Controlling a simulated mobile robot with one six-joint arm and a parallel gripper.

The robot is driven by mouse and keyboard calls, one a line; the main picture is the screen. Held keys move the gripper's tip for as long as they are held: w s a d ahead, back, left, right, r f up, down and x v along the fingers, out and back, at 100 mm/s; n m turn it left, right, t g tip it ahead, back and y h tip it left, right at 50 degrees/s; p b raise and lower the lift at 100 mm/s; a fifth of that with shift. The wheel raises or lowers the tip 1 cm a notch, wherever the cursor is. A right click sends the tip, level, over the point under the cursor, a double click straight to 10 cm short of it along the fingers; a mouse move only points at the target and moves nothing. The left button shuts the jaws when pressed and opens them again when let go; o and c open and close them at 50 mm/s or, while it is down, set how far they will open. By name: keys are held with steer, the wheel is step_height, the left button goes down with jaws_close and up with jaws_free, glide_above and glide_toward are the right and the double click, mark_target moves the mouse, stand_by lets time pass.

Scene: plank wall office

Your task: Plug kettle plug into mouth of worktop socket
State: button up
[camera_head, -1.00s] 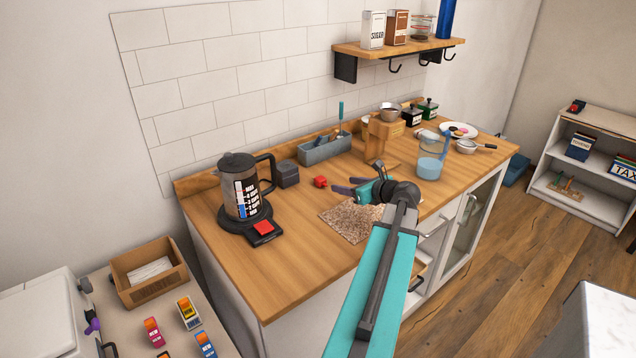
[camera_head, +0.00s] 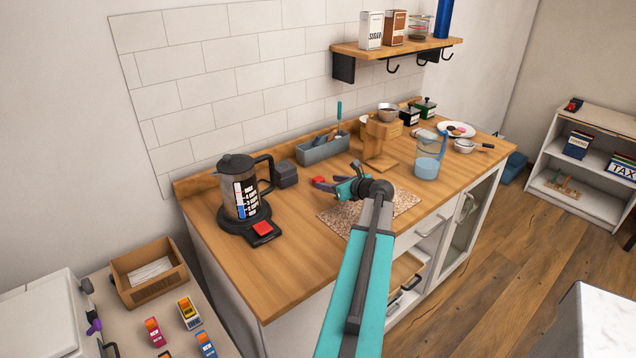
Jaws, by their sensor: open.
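The red plug (camera_head: 317,180) lies on the wooden worktop, partly hidden by my gripper's fingers. I take it for the kettle plug; no cord shows. My gripper (camera_head: 326,184) is open, with its dark fingers at the plug. I cannot tell whether they touch it. A dark grey box (camera_head: 285,174), which looks like the worktop socket, stands just left of the plug and behind it. Its mouth cannot be made out. The kettle (camera_head: 240,187) with a dark lid and handle stands on its black base further left, with a red switch at the front.
A speckled mat (camera_head: 340,217) lies under my arm. A grey organiser (camera_head: 324,150) stands behind the gripper. A wooden stand (camera_head: 377,140) and a blue-tinted jug (camera_head: 427,165) are to the right. The front left of the worktop is clear.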

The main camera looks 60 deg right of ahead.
mark_target(321, 180)
steer(key=shift+p+x, duration=0.95)
steer(key=shift+x, duration=1.7)
steer(key=shift+a, duration=0.2)
steer(key=c, duration=1.2)
steer(key=shift+o, duration=0.2)
steer(key=shift+r, duration=0.15)
steer(key=shift+r+b, duration=0.5)
steer(key=shift+r, duration=0.7)
steer(key=shift+s+r, duration=0.2)
steer(key=shift+r, duration=0.15)
steer(key=s+a+b, duration=0.1)
steer(key=s, duration=0.4)
steer(key=s+a+r+b, duration=0.1)
steer(key=s, duration=0.4)
steer(key=s+a+b, duration=0.1)
steer(key=s+a, duration=0.1)
steer(key=s, duration=0.3)
steer(key=shift+r, duration=0.25)
